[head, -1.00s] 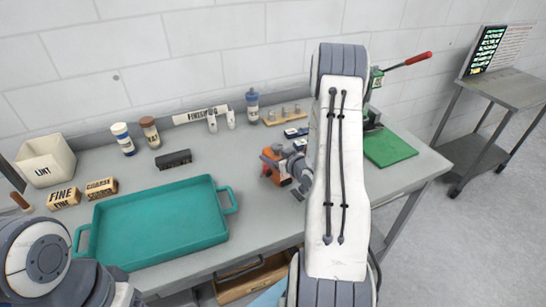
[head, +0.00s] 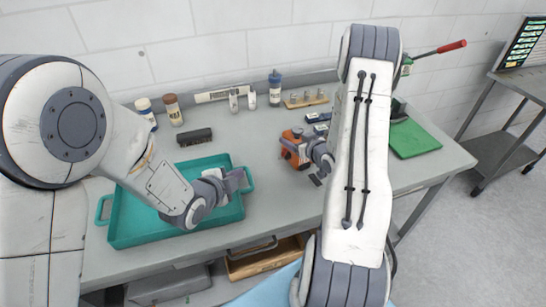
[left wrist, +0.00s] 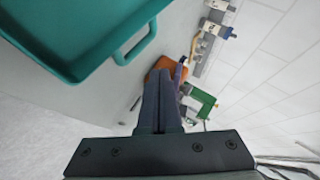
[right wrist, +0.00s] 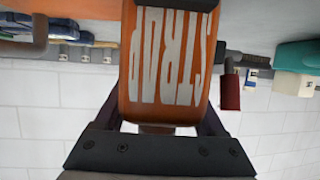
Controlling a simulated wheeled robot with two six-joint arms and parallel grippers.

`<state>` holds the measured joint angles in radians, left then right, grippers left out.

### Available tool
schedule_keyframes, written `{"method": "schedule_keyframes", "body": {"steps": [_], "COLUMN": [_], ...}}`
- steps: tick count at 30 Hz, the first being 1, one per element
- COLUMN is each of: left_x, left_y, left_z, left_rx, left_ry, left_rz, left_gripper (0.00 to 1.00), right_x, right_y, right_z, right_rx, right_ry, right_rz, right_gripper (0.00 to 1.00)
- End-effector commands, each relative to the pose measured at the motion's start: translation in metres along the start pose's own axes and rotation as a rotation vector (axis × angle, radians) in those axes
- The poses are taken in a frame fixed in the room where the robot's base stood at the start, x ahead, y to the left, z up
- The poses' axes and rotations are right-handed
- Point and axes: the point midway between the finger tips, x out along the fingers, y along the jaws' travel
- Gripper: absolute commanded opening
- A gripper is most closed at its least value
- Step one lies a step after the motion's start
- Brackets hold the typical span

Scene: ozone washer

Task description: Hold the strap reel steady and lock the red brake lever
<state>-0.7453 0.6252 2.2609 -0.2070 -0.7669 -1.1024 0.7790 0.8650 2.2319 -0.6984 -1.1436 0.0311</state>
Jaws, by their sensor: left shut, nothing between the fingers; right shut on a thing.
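The orange strap reel (head: 292,146), marked STRAP in the right wrist view (right wrist: 165,60), is on the bench. My right gripper (head: 308,160) is shut on it, its fingers on either side of the body. The red brake lever (right wrist: 230,92) hangs from a dark metal part beside the reel in the right wrist view. My left gripper (head: 238,181) is shut and empty above the right end of the teal tray, left of the reel and apart from it. In the left wrist view its closed fingers (left wrist: 163,85) partly cover the reel (left wrist: 152,76).
The teal tray (head: 122,236) takes up the bench's left front. Bottles (head: 275,88), a dark brush (head: 195,137) and a wooden peg rack (head: 305,102) stand behind. A green mat (head: 412,138) and a red-handled press (head: 452,46) are at the right. Bench between tray and reel is clear.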

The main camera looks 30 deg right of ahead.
Motion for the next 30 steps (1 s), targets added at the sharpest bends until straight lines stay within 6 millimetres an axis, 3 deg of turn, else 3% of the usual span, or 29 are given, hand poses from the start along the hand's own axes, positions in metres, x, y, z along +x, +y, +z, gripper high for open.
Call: {"method": "schedule_keyframes", "body": {"steps": [3,9,17,30], "left_x": [0.025,0.042,0.043,0.048], "left_y": [0.011,0.025,0.032,0.030], "left_z": [-0.012,-0.030,-0.039,-0.041], "left_rx": [0.163,0.364,0.462,0.465], "left_ry": [0.098,0.214,0.264,0.265], "left_rz": [-0.096,-0.268,-0.379,-0.385], "left_gripper": [0.00,0.00,0.00,0.00], "right_x": [0.000,0.000,0.000,0.000], "right_y": [0.000,0.000,0.000,0.000], "right_z": [-0.001,-0.001,-0.001,-0.001], "right_rx": [-0.001,-0.001,-0.001,-0.001], "right_ry": [0.001,0.001,0.001,0.001], "right_rz": [0.000,0.000,0.000,0.000], "right_gripper": [0.00,0.00,0.00,0.00]}}
